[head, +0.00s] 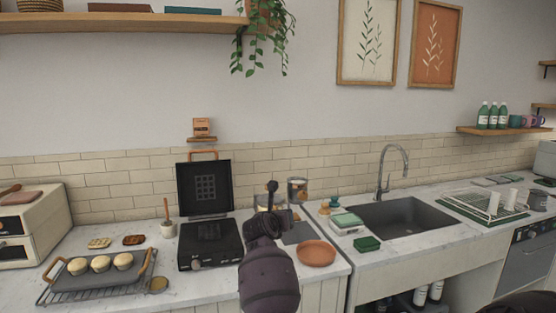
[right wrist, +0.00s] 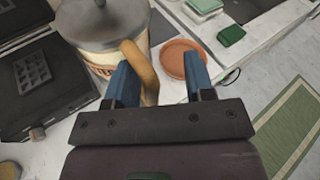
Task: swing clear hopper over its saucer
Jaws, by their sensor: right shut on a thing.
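My right gripper (head: 272,217) is over the counter beside the black press, in front of a container partly hidden behind it. In the right wrist view its blue fingers (right wrist: 158,74) are around a tan curved handle (right wrist: 146,72). The handle is on a pale container with a grey lid and dark knob (right wrist: 100,34), which I take for the hopper; its walls do not look plainly clear. The terracotta saucer (head: 316,253) lies empty on the counter to the gripper's right; it also shows beyond the fingers in the wrist view (right wrist: 184,60). My left gripper is not in view.
The open black press (head: 211,245) stands left of the gripper. A lidded canister (head: 298,189) stands behind. A green sponge (head: 367,244) and the sink (head: 405,217) are to the right. A tray of buns (head: 100,278) is at the far left.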

